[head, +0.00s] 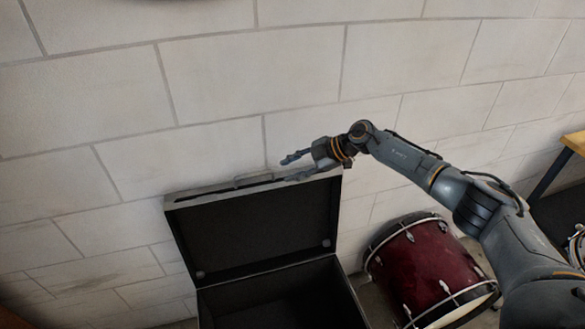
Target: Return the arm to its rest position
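My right arm reaches in from the right edge of the head view, over a red drum. Its gripper (293,167) is at the top edge of the raised lid of a black case (256,226). The two fingers are spread apart with a gap between them, and nothing shows held in it. The lower finger overlaps the lid's top edge in the picture; I cannot tell whether it touches. My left gripper is not in view.
The case stands open on the floor, its dark inside (280,300) facing me. The red drum (425,268) stands right of it. A wooden-topped table (574,142) is at the right edge. A pale block wall (240,75) rises behind.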

